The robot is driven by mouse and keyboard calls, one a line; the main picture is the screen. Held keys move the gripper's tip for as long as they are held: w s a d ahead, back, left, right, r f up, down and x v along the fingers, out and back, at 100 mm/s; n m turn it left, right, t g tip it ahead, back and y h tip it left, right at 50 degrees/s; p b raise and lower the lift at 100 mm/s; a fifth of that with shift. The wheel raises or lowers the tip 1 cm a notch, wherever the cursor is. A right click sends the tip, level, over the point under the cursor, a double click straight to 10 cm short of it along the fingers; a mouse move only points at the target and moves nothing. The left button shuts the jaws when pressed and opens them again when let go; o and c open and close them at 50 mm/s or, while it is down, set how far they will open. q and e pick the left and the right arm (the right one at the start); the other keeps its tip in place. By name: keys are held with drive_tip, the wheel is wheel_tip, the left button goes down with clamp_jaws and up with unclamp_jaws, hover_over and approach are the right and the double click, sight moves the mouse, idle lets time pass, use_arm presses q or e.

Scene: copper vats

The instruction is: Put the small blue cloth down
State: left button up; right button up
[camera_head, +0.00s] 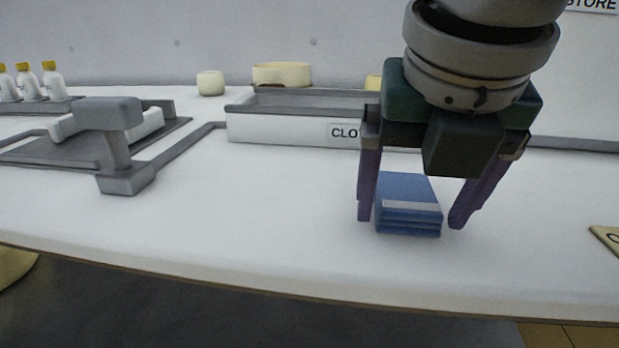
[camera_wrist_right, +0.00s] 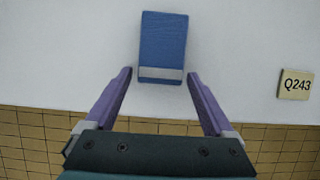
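The small blue cloth (camera_head: 408,203) is a folded stack with a pale band, lying flat on the white worktop near its front edge. It also shows in the right wrist view (camera_wrist_right: 163,42), just beyond the fingertips. My right gripper (camera_head: 410,220) is open, with its purple fingers apart on either side of the cloth. In the right wrist view the gripper (camera_wrist_right: 158,75) has clear gaps between both fingers and the cloth. My left gripper is not in view.
A white tray (camera_head: 280,128) with a partly hidden label stands behind the cloth. A grey fixture (camera_head: 112,140) and several yellow-capped bottles (camera_head: 52,80) are at the left. The worktop (camera_head: 270,220) left of the cloth is clear.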

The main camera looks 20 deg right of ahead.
drive_tip(key=shift+o, duration=0.6)
